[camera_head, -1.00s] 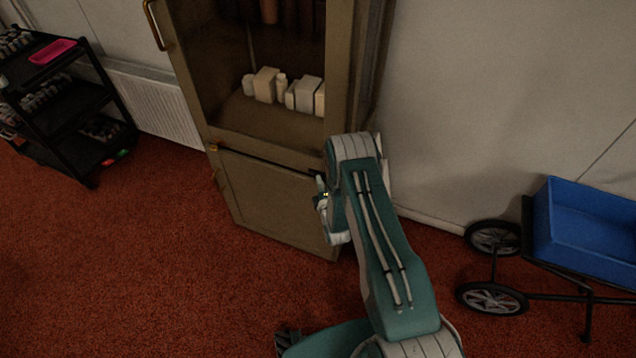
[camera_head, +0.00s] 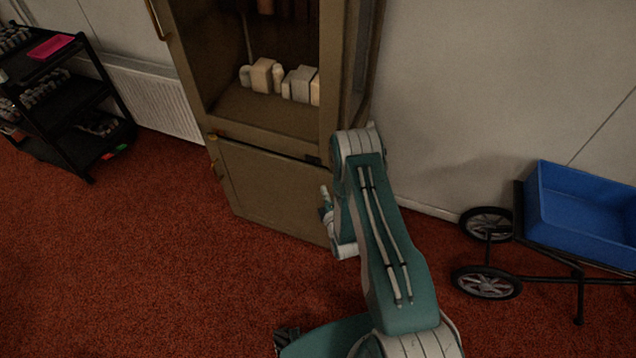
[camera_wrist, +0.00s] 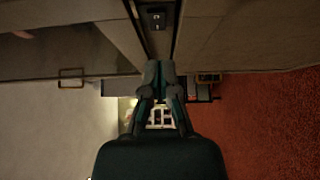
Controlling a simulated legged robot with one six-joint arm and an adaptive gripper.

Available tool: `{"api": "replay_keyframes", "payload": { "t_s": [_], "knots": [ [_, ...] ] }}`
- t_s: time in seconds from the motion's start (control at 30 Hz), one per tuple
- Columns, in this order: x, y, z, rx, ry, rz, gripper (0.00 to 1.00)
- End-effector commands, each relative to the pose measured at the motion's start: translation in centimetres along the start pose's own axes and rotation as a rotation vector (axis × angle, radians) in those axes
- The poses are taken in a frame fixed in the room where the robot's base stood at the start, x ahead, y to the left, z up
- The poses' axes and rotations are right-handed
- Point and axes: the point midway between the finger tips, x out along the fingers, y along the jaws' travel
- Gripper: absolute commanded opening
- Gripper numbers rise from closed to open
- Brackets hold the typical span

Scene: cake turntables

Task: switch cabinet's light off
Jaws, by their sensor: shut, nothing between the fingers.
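The brown cabinet (camera_head: 275,190) stands against the wall in the head view, with an open-fronted upper part and a closed lower door. In the wrist view its front (camera_wrist: 230,35) fills the upper part. A small black switch (camera_wrist: 157,18) sits on a narrow strip at the top middle. My gripper (camera_wrist: 160,66) is shut and empty, its tips just below the switch in the picture; I cannot tell whether they touch the cabinet. In the head view my arm hides most of the gripper. The cabinet's upper inside looks dim.
White boxes and bottles (camera_head: 285,82) stand on the cabinet shelf. A black shelf cart (camera_head: 65,110) is at the left, beside a radiator (camera_head: 155,103). A blue-tubbed wheeled cart (camera_head: 580,210) stands at the right. The red carpet is clear at front left.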

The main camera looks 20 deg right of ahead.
Motion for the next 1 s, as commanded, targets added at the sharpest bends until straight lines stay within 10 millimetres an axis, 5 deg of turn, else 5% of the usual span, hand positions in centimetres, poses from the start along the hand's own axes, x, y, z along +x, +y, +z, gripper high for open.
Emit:
{"api": "replay_keyframes", "payload": {
  "t_s": [0.23, 0.73, 0.87, 1.0],
  "knots": [
    [-2.5, 0.0, 0.6, -0.001, -0.001, -0.001, 0.0],
    [-2.6, 0.0, 0.6, 0.0, 0.0, 0.0, 0.0],
    [-2.1, 0.5, 0.7, 0.009, 0.001, -0.005, 0.0],
    [0.2, 3.3, 0.8, 0.064, 0.002, -0.045, 0.0]
  ]
}}
